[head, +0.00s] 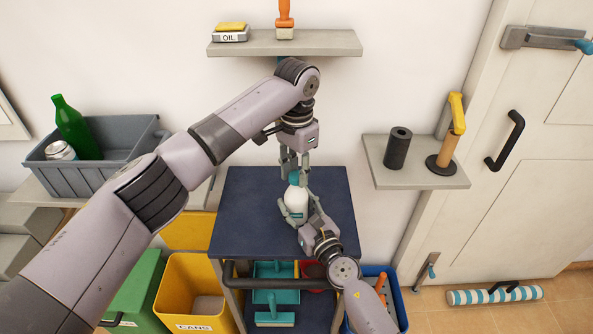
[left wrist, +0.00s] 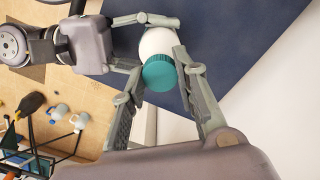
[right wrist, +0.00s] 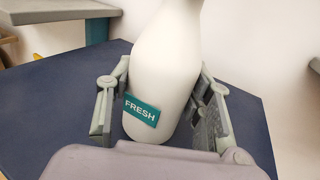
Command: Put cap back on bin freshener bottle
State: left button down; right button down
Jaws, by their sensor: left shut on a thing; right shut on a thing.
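The freshener bottle (head: 296,204) is white with a teal FRESH label, and its body shows large in the right wrist view (right wrist: 167,75). My right gripper (head: 299,212) is shut around its body over the blue cart top; the bottle leans slightly in the right wrist view. The teal cap (head: 294,178) is at the bottle's top, and it shows round in the left wrist view (left wrist: 160,74). My left gripper (head: 294,168) points down from above, shut on the cap. Whether the cap is seated on the neck is hidden.
The cart's dark blue top (head: 240,205) is otherwise clear. A grey crate (head: 95,180) with a green bottle is at the left. A right shelf (head: 415,178) holds a black roll and a yellow-handled tool. Yellow (head: 185,290) and green bins stand below left.

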pick_arm(q)
jog(key=shift+m, duration=1)
jog(key=c, duration=1.2)
grip_release()
notch_tip(320, 180, up, 12)
pick_arm(e)
jog(key=c, duration=0.7)
grip_release()
